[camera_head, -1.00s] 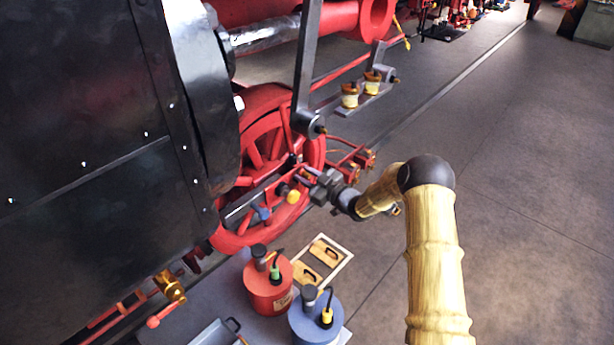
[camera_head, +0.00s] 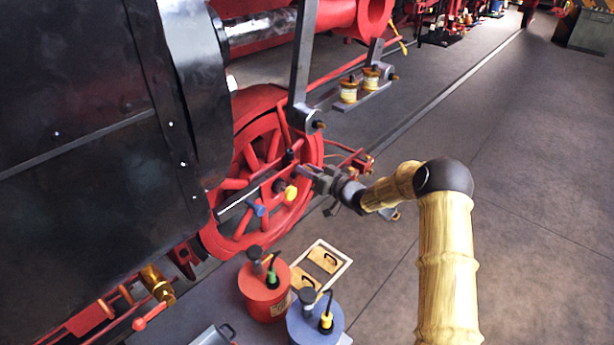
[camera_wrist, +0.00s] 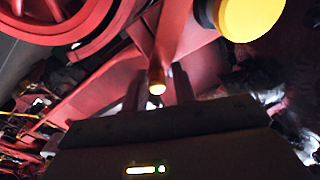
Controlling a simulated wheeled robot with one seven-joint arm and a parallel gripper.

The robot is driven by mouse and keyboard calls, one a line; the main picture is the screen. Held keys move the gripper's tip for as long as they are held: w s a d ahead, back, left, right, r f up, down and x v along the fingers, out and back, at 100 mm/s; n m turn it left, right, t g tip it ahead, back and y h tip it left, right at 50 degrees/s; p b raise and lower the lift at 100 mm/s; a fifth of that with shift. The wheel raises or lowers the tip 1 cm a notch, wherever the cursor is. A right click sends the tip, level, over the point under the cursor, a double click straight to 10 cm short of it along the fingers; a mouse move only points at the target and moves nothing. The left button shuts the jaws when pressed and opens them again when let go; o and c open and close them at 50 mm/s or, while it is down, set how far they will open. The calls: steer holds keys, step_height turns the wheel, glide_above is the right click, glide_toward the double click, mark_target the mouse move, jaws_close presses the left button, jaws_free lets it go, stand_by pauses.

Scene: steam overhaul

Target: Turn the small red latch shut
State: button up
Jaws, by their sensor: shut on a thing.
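My gripper (camera_head: 309,172) is beside the red spoked wheel (camera_head: 242,243), just right of a yellow round knob (camera_head: 290,193). In the wrist view my gripper (camera_wrist: 168,92) has its dark fingers close together at a narrow red piece with a brass-coloured tip (camera_wrist: 157,82), which I take to be the small red latch. The fingers hide part of it, and its exact angle is hard to tell. In the head view the latch is too small and covered to make out. The yellow knob (camera_wrist: 250,18) is large at the upper right of the wrist view.
A blue knob (camera_head: 258,208) sits left of the yellow one on the rod. A red can (camera_head: 265,298), a blue can (camera_head: 312,325) and a tray (camera_head: 345,262) are on the floor below. The black engine side (camera_head: 80,170) fills the left. Floor at right is clear.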

steer(key=shift+w+d+f+m+b, duration=0.2)
steer(key=shift+f+m, duration=0.4)
steer(key=shift+m, duration=0.85)
steer(key=shift+w+d+f+m+b, duration=0.1)
steer(key=shift+f+m+b, duration=0.35)
steer(key=shift+m, duration=0.95)
steer(key=shift+w+d+f+m+b, duration=0.15)
steer(key=shift+f+m, duration=0.55)
steer(key=shift+m, duration=0.75)
steer(key=shift+s, duration=0.15)
steer(key=o, duration=0.8)
steer(key=shift+f, duration=0.1)
steer(key=shift+c, duration=0.2)
steer(key=shift+a, duration=0.1)
steer(key=shift+r, duration=0.3)
